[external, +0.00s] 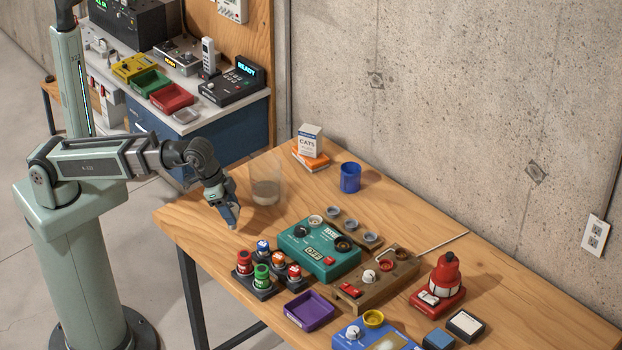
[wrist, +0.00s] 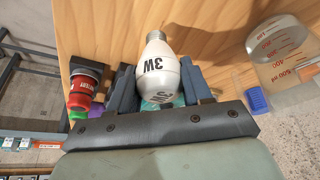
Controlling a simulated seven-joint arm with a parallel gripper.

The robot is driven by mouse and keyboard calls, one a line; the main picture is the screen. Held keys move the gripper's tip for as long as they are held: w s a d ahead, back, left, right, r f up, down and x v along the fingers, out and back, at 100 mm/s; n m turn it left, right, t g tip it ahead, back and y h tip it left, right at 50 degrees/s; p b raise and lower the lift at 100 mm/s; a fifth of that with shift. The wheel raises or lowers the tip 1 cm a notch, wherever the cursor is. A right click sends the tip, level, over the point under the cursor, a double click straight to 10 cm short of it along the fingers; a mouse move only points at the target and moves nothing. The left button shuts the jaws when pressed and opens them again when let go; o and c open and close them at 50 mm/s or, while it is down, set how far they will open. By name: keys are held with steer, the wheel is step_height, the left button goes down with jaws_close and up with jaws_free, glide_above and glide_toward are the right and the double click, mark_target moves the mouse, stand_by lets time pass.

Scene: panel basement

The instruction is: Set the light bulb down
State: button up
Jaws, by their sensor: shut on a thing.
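A white light bulb (wrist: 158,75) with "3W" printed on it and a metal screw base is held between the fingers of my gripper (wrist: 160,88) in the wrist view. My gripper is shut on it. In the external view my gripper (external: 231,222) points down over the left part of the wooden table (external: 205,206), left of the clear beaker. The bulb is hard to make out there, and I cannot tell how high it is above the table.
The clear beaker (external: 266,186) stands close right of my gripper; it also shows in the wrist view (wrist: 285,55). A teal box (external: 318,252), several red and green capped items (external: 262,272) and a blue cup (external: 350,178) stand nearby. Bare wood lies around the gripper, near the table's left edge.

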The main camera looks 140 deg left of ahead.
steer(key=shift+f, duration=1.4)
steer(key=shift+f, duration=0.15)
steer(key=o, duration=1)
steer(key=shift+o, duration=0.2)
steer(key=v, duration=1.2)
